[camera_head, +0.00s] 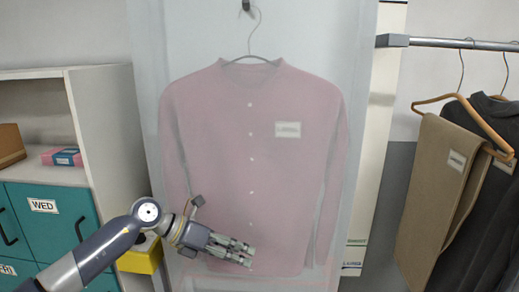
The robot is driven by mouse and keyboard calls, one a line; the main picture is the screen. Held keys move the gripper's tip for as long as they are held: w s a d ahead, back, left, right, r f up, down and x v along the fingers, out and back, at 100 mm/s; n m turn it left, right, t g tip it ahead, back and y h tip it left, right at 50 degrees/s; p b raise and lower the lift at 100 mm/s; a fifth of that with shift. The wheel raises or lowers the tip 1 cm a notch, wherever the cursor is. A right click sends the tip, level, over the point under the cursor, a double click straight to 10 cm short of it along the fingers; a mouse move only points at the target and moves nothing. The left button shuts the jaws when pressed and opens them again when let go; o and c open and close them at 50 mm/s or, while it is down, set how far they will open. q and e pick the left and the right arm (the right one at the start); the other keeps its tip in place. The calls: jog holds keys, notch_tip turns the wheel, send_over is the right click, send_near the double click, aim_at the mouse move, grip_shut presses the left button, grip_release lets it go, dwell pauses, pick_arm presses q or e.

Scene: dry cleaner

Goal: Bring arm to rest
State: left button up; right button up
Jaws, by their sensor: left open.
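My left arm comes in from the lower left of the head view. Its gripper (247,254) is open and empty, with its fingers pointing right. The gripper shows in front of the lower part of a pink shirt (230,140). The shirt hangs from a wire hanger on a hook and has a small white label on its chest. I cannot tell whether the fingers touch the shirt. My right gripper is not in view.
A shelf unit (108,130) with teal drawers (60,230), one marked WED, stands at the left. A yellow box (140,262) is partly hidden behind my arm. At the right, brown trousers (437,190) and dark garments (480,220) hang near a metal rail (450,43).

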pick_arm(q)
jog(key=s+d+r+n+t+h, duration=0.3)
jog(key=d+r+n+t+h, duration=0.5)
jog(key=n, duration=0.3)
jog(key=a+f+n+t+y, duration=0.4)
jog(key=a+n+y, duration=0.35)
jog(key=n, duration=0.25)
jog(key=a+f+n+t+y, duration=0.45)
jog(key=a+n+y, duration=0.3)
jog(key=n, duration=0.35)
jog(key=s+a+f+n+g+y, duration=0.3)
jog(key=s+a+f+n+g, duration=0.15)
jog(key=s+f, duration=0.35)
jog(key=s+a+f+n+g, duration=0.25)
jog(key=s+f+g, duration=0.35)
jog(key=s, duration=0.6)
jog(key=s+a+f+n+g, duration=0.1)
jog(key=s+f+n+g, duration=0.3)
jog(key=s+f, duration=0.6)
jog(key=s+f+m+g, duration=0.1)
jog(key=s+f, duration=0.1)
jog(key=f, duration=1.1)
jog(key=s+f+m+g, duration=0.1)
jog(key=s+f, duration=0.1)
jog(key=f, duration=1)
jog(key=s+a+f+g+b, duration=0.1)
jog(key=s+a+f, duration=0.1)
jog(key=s+f, duration=1.5)
jog(key=shift+a+y, duration=0.3)
